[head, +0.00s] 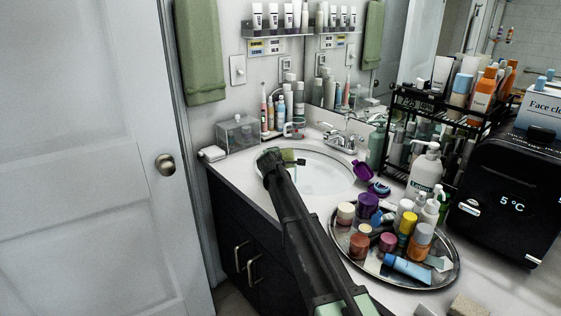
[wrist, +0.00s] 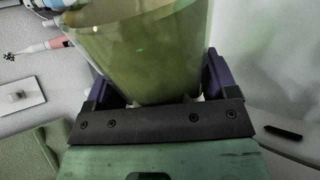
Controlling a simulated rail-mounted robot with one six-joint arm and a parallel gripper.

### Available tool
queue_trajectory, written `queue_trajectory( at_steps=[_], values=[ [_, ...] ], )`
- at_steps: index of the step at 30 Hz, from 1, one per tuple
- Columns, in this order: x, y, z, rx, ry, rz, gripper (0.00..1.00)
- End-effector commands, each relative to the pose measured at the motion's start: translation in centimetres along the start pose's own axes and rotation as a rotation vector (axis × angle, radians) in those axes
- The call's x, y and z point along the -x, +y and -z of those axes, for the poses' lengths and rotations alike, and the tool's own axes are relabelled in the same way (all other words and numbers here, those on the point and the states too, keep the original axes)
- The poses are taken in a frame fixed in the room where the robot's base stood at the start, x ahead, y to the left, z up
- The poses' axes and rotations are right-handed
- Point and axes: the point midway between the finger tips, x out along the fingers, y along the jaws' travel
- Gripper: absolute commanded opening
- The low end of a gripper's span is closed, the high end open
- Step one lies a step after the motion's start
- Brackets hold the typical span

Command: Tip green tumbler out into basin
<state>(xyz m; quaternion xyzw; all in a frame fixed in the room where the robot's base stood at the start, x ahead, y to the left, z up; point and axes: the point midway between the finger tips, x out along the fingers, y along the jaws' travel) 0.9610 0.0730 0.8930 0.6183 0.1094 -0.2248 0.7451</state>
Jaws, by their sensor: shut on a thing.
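The green tumbler (wrist: 150,50) is translucent and fills the upper middle of the wrist view. My gripper (wrist: 160,88) is shut on it, with one dark blue pad on each side. The room lies sideways in this view, and the tumbler looks tipped over; its exact tilt and any contents are unclear. In the head view my gripper (head: 280,158) is at the left part of the white basin (head: 325,177), seen from behind. There the tumbler is mostly hidden by my arm.
A faucet (head: 342,142) stands behind the basin. A purple cup (head: 362,170) is at its right edge. A round tray (head: 340,248) of bottles and jars is at front right. A clear box (head: 237,133) and several bottles stand at back left.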

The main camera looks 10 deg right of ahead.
Motion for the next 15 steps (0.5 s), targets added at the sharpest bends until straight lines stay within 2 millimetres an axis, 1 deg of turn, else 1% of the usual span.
queue_trajectory(
  at_steps=[15],
  values=[
    [-0.07, -0.16, -0.10, -0.026, 0.013, 0.000, 0.41]
  ],
)
